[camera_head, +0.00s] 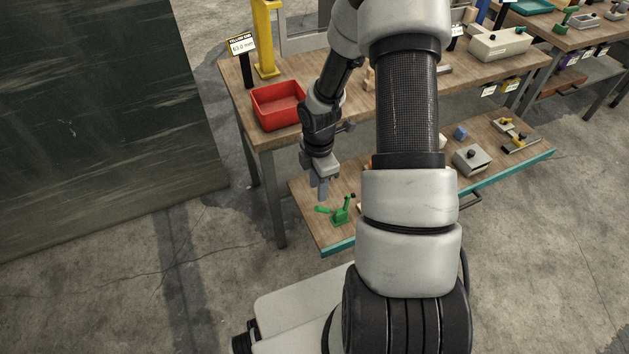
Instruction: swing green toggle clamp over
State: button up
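The green toggle clamp (341,214) stands near the left end of the low wooden shelf. Its green handle (323,209) sticks out to the left, roughly level. A small dark tip shows at its upper right. My gripper (322,193) points down just above the handle, at the clamp's left side. The fingers look close together, but they are too small to tell whether they are open or shut. I cannot tell whether they touch the handle.
The low shelf (308,222) has a teal front edge. A grey box with a black knob (471,159) and a blue block (460,133) sit farther right on it. The upper table, with a red bin (279,105), overhangs behind. My arm hides the shelf's middle.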

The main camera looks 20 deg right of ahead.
aim_at(327, 210)
notch_tip(327, 210, down, 9)
jog(key=b, duration=0.7)
jog(key=shift+r+b, duration=0.1)
jog(key=shift+b, duration=0.3)
jog(key=shift+r, duration=0.1)
jog(key=c, duration=0.7)
jog(key=shift+c, duration=0.2)
